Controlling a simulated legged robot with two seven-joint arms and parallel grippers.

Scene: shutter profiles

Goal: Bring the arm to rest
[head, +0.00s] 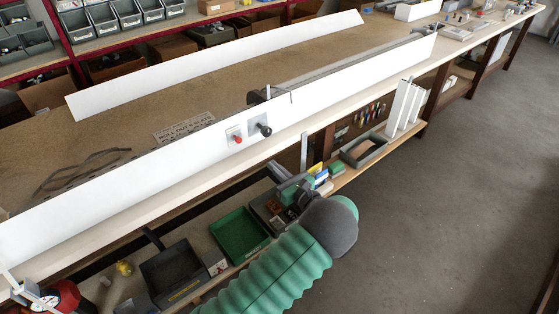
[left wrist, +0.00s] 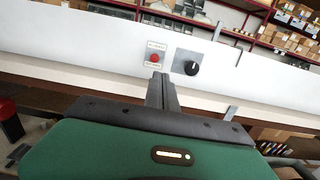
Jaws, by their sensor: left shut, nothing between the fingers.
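My left gripper (head: 275,169) is low in front of the bench, below the white shutter profile, with my green sleeved arm behind it. In the left wrist view its dark fingers (left wrist: 160,80) are together, with nothing between them. They point toward a red button (left wrist: 154,58) and a black knob (left wrist: 191,68) on the white profile. The button (head: 238,139) and knob (head: 264,130) also show in the head view, and the fingers look apart from both. My right gripper is in neither view.
The long white profile (head: 120,175) runs along the bench's front edge. Below it, a shelf holds a green tray (head: 240,236), a dark bin (head: 172,268) and small boxes. A red and black object (head: 66,296) stands at the lower left. The grey floor (head: 450,210) at right is clear.

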